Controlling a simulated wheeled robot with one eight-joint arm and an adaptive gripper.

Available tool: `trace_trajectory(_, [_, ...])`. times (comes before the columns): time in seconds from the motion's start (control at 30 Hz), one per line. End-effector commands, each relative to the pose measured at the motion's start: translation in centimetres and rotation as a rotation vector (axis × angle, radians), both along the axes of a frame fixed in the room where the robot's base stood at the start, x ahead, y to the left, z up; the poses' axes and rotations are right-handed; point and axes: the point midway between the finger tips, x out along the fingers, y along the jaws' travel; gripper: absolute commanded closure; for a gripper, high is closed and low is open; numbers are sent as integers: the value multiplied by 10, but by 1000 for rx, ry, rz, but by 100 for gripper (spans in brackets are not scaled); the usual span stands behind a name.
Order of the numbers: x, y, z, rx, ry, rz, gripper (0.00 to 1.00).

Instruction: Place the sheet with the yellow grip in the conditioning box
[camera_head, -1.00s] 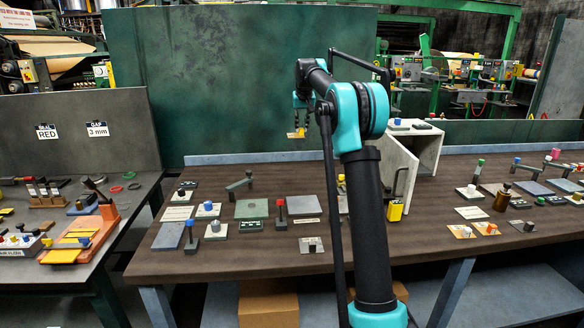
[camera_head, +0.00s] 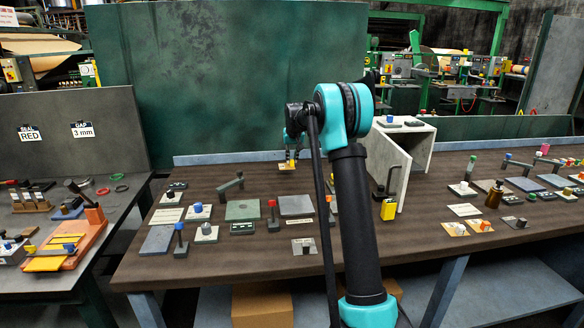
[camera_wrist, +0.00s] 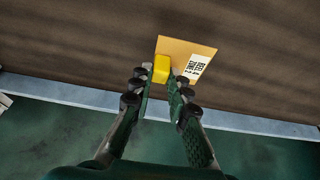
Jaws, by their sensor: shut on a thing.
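The orange sheet with the yellow grip shows in the wrist view, a tan-orange square (camera_wrist: 203,49) with a printed white label. My gripper (camera_wrist: 160,77) is shut on its yellow grip (camera_wrist: 161,68), at the sheet's near left corner. In the head view my gripper (camera_head: 291,155) holds the sheet (camera_head: 286,165) near the back rail; whether it touches the table is unclear. A pale box with an open front (camera_head: 413,150), apparently the conditioning box, stands to the right of my gripper; my arm hides part of it.
A dark post (camera_head: 391,181) and a yellow block (camera_head: 388,210) stand in front of the pale box. Several plates, posts and blocks cover the table's left half (camera_head: 225,257). A blue-grey rail (camera_head: 225,158) edges the back. More small items lie at right.

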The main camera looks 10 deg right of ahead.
Motion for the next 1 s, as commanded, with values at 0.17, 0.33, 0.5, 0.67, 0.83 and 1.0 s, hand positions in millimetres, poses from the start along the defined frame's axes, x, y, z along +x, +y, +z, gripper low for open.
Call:
trace_trajectory(0.17, [0, 0, -11, 0, 0, 0, 100])
trace_trajectory(0.33, [0, 0, -34, 0, 0, 0, 100])
trace_trajectory(0.5, [0, 0, -41, 0, 0, 0, 100])
trace_trajectory(0.67, [0, 0, -41, 0, 0, 0, 100])
trace_trajectory(0.83, [0, 0, -43, 0, 0, 0, 74])
trace_trajectory(1.0, [0, 0, -43, 0, 0, 0, 63])
